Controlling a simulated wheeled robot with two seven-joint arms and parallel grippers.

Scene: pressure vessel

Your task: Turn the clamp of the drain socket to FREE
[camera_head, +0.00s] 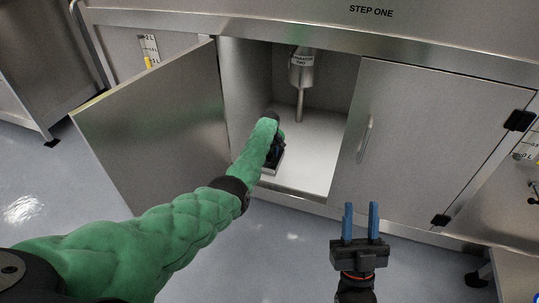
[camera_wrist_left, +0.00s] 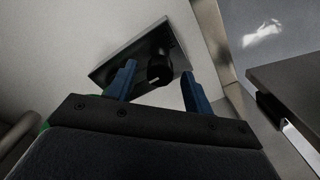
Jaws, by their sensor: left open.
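The drain socket is a flat metal plate (camera_wrist_left: 125,62) with a black upright part, apparently its clamp (camera_wrist_left: 160,70), on the cabinet floor. In the head view the plate (camera_head: 271,167) shows partly behind my left gripper (camera_head: 275,151). My left gripper is open. In the left wrist view its two blue fingers lie on either side of the black part, with gaps visible; contact cannot be told. The clamp's marking is not readable. My right gripper (camera_head: 361,212) is open and empty, outside the cabinet in front of the closed door.
The left cabinet door (camera_head: 150,120) stands open beside my left arm. The right door (camera_head: 420,145), with a vertical handle (camera_head: 365,138), is shut. A metal vessel with a thin pipe (camera_head: 300,104) hangs inside, behind the socket. The cabinet floor (camera_head: 318,150) to the right is clear.

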